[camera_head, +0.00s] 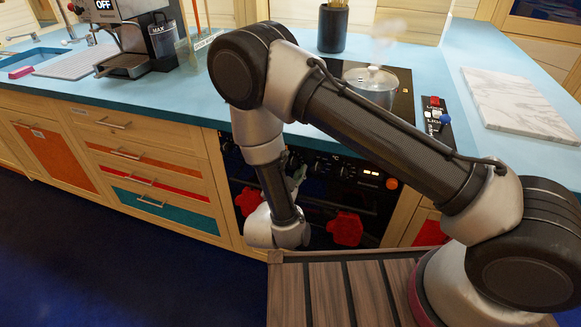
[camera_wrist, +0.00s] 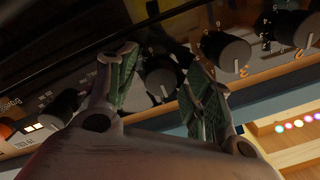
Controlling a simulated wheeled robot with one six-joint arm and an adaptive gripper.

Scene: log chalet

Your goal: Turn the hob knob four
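In the wrist view the panel appears turned over, with a row of dark hob knobs. One knob (camera_wrist: 160,80) lies between the two green-padded fingers of my gripper (camera_wrist: 160,66). The fingers stand apart on either side of it; whether either touches it I cannot tell. Its number is not readable, so I cannot confirm it is knob four. Two more knobs, one nearer (camera_wrist: 232,54) and one farther (camera_wrist: 293,28), are to the right with pale pointer marks and small orange digits. In the head view my gripper (camera_head: 293,170) is at the oven front, partly hidden by my arm.
Another knob (camera_wrist: 64,106) is left of my gripper, beside a lit display (camera_wrist: 33,128). In the head view a lidded pot (camera_head: 372,88) stands on the hob.

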